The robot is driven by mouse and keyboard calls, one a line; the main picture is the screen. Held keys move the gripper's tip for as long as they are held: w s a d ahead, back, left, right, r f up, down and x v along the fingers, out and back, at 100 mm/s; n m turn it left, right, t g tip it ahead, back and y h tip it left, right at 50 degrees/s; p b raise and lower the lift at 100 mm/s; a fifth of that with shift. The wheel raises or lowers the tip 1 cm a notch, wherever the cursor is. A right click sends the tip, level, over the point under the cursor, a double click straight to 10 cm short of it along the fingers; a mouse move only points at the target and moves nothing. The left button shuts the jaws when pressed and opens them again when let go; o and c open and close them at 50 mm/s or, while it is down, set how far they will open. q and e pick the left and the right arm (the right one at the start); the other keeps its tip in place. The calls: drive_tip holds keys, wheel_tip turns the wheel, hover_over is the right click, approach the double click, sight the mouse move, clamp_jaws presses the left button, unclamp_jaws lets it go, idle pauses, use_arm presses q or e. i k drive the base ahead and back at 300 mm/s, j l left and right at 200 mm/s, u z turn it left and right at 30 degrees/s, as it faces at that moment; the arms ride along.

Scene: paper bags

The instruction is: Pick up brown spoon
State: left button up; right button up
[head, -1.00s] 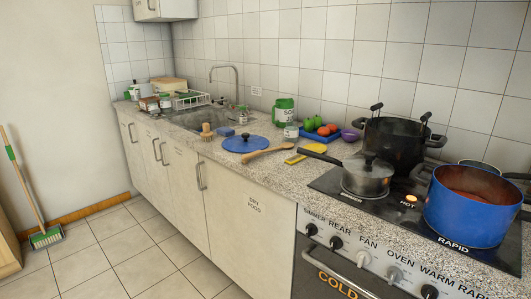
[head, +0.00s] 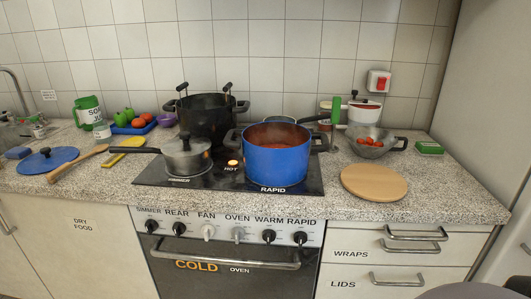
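The brown wooden spoon (head: 76,163) lies on the speckled counter at the left in the head view. It sits just right of the blue lid (head: 48,160), with its lower end beside or over the lid's edge; I cannot tell which. The yellow item (head: 123,152) lies to its right. Neither of my grippers shows in the head view.
The hob holds a blue pot (head: 277,160) of red food, a dark pot (head: 203,117) and a saucepan (head: 186,157), whose handle reaches left toward the yellow item. A round wooden board (head: 373,182) and a colander (head: 369,143) stand at the right. The front-left counter is mostly clear.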

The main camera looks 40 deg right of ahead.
sight(51, 176)
drive_tip(key=i+j, duration=0.35)
drive_tip(key=i+j+u, duration=0.1)
drive_tip(key=i+j, duration=0.25)
drive_tip(key=i, duration=0.2)
